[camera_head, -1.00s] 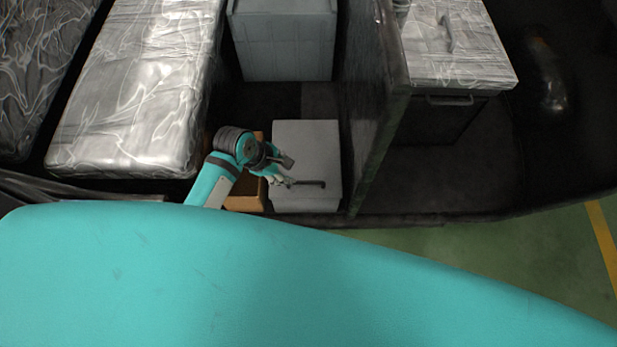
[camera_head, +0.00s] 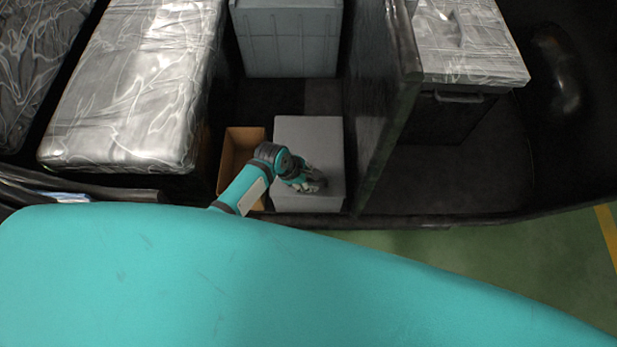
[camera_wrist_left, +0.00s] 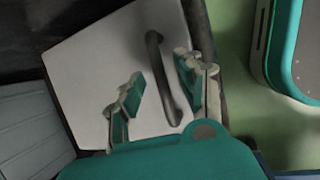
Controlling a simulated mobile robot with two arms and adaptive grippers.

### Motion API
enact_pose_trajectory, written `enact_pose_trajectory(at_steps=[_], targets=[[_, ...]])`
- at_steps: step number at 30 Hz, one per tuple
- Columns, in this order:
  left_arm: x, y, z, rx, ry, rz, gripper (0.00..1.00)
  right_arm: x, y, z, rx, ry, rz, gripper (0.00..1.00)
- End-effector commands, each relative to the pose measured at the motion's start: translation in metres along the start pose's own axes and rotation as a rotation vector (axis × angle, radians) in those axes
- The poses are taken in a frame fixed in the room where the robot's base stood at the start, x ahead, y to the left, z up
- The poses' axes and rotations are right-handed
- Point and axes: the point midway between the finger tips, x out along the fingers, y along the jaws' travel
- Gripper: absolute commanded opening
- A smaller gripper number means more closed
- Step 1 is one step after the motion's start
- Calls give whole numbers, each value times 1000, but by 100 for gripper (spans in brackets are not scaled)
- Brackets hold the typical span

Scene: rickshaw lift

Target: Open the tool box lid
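The tool box (camera_head: 309,143) is a light grey box with a flat lid, standing on the dark floor of the cargo bed in the head view. Its lid is down. In the left wrist view the lid (camera_wrist_left: 110,65) fills the middle, with a dark curved handle (camera_wrist_left: 160,75) on it. My left gripper (camera_head: 316,186) is over the near part of the lid and covers the handle in the head view. In the left wrist view its two fingers (camera_wrist_left: 158,92) are apart, one on each side of the handle's near end. My right gripper does not show.
An open brown cardboard box (camera_head: 229,160) stands left of the tool box. A dark partition (camera_head: 378,125) rises close on its right. A large grey bin (camera_head: 290,40) stands behind. Plastic-wrapped boxes (camera_head: 135,85) lie at the left.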

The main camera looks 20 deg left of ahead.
Motion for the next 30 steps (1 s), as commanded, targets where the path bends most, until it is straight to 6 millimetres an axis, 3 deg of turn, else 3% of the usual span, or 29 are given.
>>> enact_pose_trajectory(at_steps=[4,12,25,30], targets=[[0,0,0,0,0,0,34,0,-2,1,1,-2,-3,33],[0,0,0,0,0,0,0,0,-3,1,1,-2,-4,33],[-1,0,0,-1,0,-2,0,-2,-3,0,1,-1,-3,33],[-10,2,4,-10,1,-19,0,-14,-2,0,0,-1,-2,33]])
